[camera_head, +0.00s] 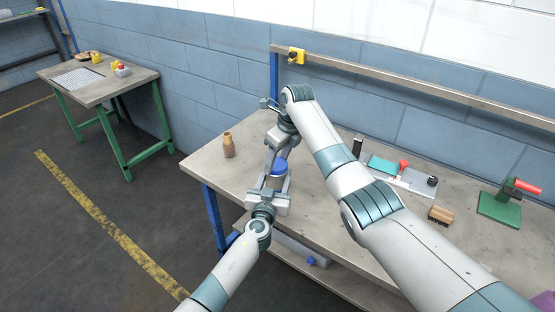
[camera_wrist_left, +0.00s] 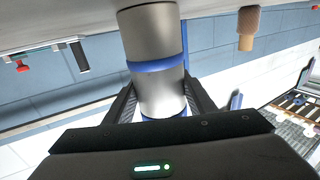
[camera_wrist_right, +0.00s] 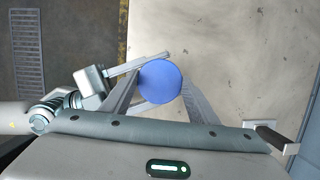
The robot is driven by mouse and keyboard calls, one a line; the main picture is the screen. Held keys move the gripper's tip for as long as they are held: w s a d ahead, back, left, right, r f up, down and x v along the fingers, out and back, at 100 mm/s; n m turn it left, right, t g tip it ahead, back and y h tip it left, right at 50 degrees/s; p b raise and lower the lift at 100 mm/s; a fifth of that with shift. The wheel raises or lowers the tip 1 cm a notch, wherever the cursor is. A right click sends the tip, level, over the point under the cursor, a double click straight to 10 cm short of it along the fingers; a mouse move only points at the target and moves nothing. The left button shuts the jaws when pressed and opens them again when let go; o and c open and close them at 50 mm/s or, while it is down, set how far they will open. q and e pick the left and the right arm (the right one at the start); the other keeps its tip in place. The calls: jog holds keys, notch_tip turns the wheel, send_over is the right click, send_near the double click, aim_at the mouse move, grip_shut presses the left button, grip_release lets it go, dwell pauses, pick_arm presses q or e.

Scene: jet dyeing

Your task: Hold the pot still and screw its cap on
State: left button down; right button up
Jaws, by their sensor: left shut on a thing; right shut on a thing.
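The pot (camera_wrist_left: 160,92) is a silver cylinder with a blue band; it stands on the workbench and shows upside down in the left wrist view. Its blue cap (camera_head: 280,168) sits on top; the right wrist view shows it from above as a round disc (camera_wrist_right: 160,82). My left gripper (camera_head: 275,183) is shut on the pot's body from the front. My right gripper (camera_head: 279,158) is above the pot, pointing down, its fingers shut on the cap. How far the cap is threaded I cannot tell.
A brown bottle (camera_head: 228,146) stands left of the pot on the workbench (camera_head: 206,163). A rail runs along the back.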

jog(key=m, duration=0.3)
jog(key=shift+a+m+t+h, duration=0.1)
jog(key=shift+m+t+h, duration=0.3)
jog(key=o, duration=1.1)
jog(key=shift+r, duration=0.15)
jog(key=shift+r, duration=2.15)
jog(key=o, duration=0.6)
